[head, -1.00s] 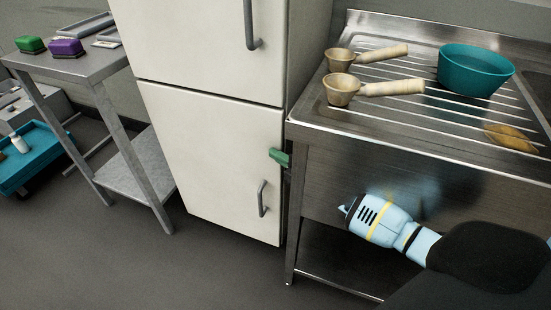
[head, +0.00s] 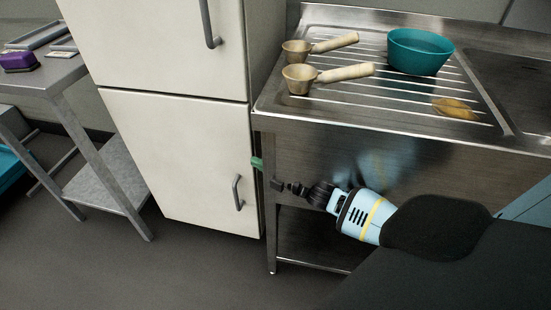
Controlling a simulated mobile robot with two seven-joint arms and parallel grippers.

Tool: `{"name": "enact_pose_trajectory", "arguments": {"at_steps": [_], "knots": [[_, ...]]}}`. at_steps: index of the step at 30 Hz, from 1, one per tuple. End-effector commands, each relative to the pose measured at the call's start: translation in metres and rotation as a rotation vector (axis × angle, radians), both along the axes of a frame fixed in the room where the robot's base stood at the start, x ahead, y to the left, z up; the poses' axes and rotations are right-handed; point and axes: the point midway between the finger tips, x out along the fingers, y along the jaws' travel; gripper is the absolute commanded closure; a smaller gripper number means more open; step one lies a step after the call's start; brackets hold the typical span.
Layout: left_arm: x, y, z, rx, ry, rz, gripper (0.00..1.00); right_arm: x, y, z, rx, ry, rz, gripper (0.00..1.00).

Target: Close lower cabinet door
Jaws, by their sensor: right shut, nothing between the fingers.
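The white cabinet's lower door (head: 165,160) is at left of centre in the head view, with a grey vertical handle (head: 237,192) near its right edge. The door looks flush with the cabinet, but I cannot tell whether a small gap is left. My right gripper (head: 275,184) is in front of the sink unit, just right of the door's right edge. It points left, is shut and holds nothing. It appears apart from the door and handle. My left gripper is out of view.
A steel sink unit (head: 330,150) stands right of the cabinet, carrying two wooden-handled scoops (head: 340,42) (head: 345,73), a teal bowl (head: 419,52) and a yellowish item (head: 455,108). A small green piece (head: 257,164) sits beside the door's edge. A metal table (head: 60,78) is at left. The floor in front is clear.

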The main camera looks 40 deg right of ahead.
Motion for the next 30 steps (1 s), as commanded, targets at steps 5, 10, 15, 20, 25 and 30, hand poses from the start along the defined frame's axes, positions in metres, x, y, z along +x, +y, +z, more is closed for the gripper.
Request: {"name": "enact_pose_trajectory", "arguments": {"at_steps": [5, 10, 15, 20, 25, 30], "knots": [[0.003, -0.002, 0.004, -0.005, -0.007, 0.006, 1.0, -0.027, -0.01, 0.0, 0.001, 0.001, 0.001, 1.0], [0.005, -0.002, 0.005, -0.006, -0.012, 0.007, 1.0, -0.04, -0.017, 0.0, 0.001, -0.001, 0.002, 1.0], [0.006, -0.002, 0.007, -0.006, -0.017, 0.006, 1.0, -0.045, -0.019, 0.0, 0.001, -0.001, 0.003, 1.0], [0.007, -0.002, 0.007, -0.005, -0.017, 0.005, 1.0, -0.045, -0.019, 0.0, 0.001, -0.001, 0.003, 1.0], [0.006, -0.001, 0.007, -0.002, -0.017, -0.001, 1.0, -0.045, -0.018, 0.0, 0.001, -0.001, 0.003, 1.0], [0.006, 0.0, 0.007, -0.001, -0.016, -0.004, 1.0, -0.061, -0.009, -0.019, 0.058, 0.056, -0.009, 1.0]]}}
